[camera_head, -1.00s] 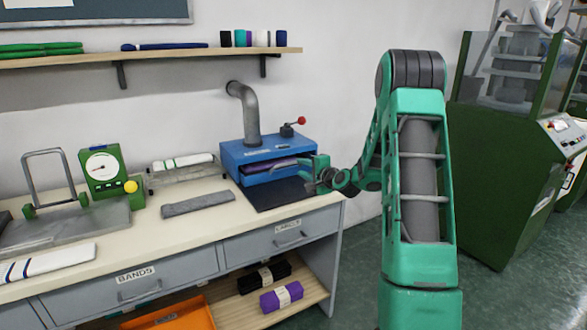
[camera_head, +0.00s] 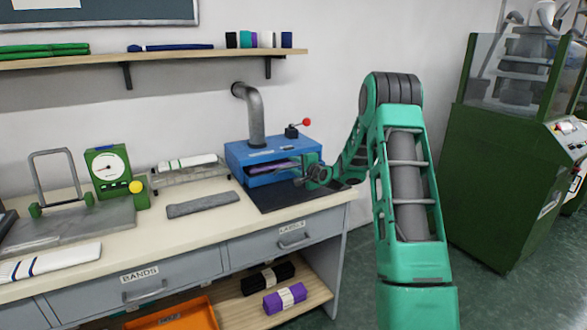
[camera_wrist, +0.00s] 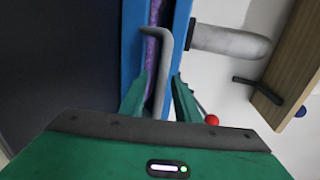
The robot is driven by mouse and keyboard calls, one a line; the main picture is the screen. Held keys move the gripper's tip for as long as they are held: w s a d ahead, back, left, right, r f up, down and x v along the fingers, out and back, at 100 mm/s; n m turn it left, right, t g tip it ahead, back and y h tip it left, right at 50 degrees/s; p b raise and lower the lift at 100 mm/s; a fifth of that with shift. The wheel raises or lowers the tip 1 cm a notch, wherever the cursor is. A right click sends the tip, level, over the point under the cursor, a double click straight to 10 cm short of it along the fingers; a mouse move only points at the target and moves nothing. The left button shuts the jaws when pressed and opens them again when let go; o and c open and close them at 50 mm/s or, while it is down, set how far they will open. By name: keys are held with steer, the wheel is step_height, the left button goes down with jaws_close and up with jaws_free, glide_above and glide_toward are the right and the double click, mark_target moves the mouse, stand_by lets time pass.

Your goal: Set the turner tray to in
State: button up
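The turner is a blue box (camera_head: 245,154) at the right end of the bench, with a pipe rising from its top. Its front slot holds something purple (camera_head: 270,168), which also shows as a purple strip (camera_wrist: 152,60) in the wrist view. A grey bent handle (camera_wrist: 160,42) stands out from the slot in the wrist view. My gripper (camera_wrist: 160,88) is open, with one green finger on each side of the handle and small gaps showing. In the head view my gripper (camera_head: 308,166) is at the right of the box front and hides part of the slot.
A red-knobbed lever (camera_head: 293,131) stands on top of the box. A dark mat (camera_head: 285,196) lies before it on the bench (camera_head: 190,226). A grey bar (camera_head: 203,204) and a green dial gauge (camera_head: 108,171) are to the left. A shelf (camera_head: 190,53) hangs above.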

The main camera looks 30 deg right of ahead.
steer(key=shift+c, duration=0.2)
jaws_close()
steer(key=shift+r+x, duration=0.2)
steer(key=shift+x, duration=0.85)
steer(key=shift+r+x, duration=0.25)
steer(key=shift+x, duration=0.8)
steer(key=shift+w, duration=0.1)
steer(key=shift+o, duration=0.2)
jaws_free()
steer(key=shift+w, duration=0.15)
steer(key=v, duration=1)
steer(key=shift+s, duration=0.4)
